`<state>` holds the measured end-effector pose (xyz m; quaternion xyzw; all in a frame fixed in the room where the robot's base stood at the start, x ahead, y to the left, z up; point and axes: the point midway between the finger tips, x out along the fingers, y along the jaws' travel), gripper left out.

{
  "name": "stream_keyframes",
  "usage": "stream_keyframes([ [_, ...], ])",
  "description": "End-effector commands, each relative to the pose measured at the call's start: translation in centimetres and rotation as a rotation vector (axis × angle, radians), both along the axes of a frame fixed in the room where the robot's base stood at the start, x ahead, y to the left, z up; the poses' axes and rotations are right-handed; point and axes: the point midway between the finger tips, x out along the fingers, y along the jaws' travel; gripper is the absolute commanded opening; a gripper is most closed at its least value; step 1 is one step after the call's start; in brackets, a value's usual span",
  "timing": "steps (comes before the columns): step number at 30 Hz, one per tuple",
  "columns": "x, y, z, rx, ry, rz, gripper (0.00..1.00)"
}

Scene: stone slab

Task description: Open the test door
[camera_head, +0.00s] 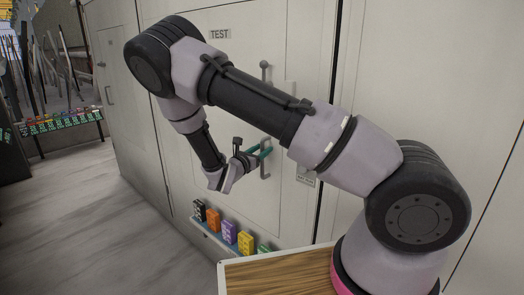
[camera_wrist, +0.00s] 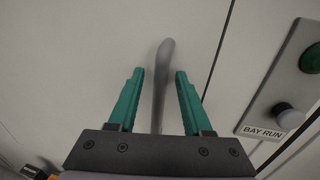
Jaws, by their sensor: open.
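The test door (camera_head: 240,110) is a pale panel with a "TEST" label (camera_head: 220,34) near its top, and it looks shut. A grey bar handle (camera_head: 265,166) stands on it, partly hidden by my gripper and arm in the head view. In the wrist view the handle (camera_wrist: 162,75) runs up between the two teal fingers. My gripper (camera_wrist: 160,88) is open, with one finger on each side of the handle and a visible gap on both sides. My gripper also shows at the handle in the head view (camera_head: 259,152).
A "BAY RUN" panel (camera_wrist: 264,131) with a green button (camera_wrist: 311,58) and a pale knob is right of the handle. Several coloured boxes (camera_head: 229,231) stand on a low ledge below. A wooden-topped surface (camera_head: 280,276) is in front. The floor at left is clear.

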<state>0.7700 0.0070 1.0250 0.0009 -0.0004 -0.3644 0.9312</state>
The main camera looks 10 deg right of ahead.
Motion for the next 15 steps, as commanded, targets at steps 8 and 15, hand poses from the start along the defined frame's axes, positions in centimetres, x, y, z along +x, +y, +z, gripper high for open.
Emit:
stream_keyframes([
  [8, 0.21, -0.19, 0.00, -0.001, 0.001, 0.000, 0.50],
  [15, 0.19, -0.18, 0.00, 0.000, 0.000, 0.000, 0.00],
])
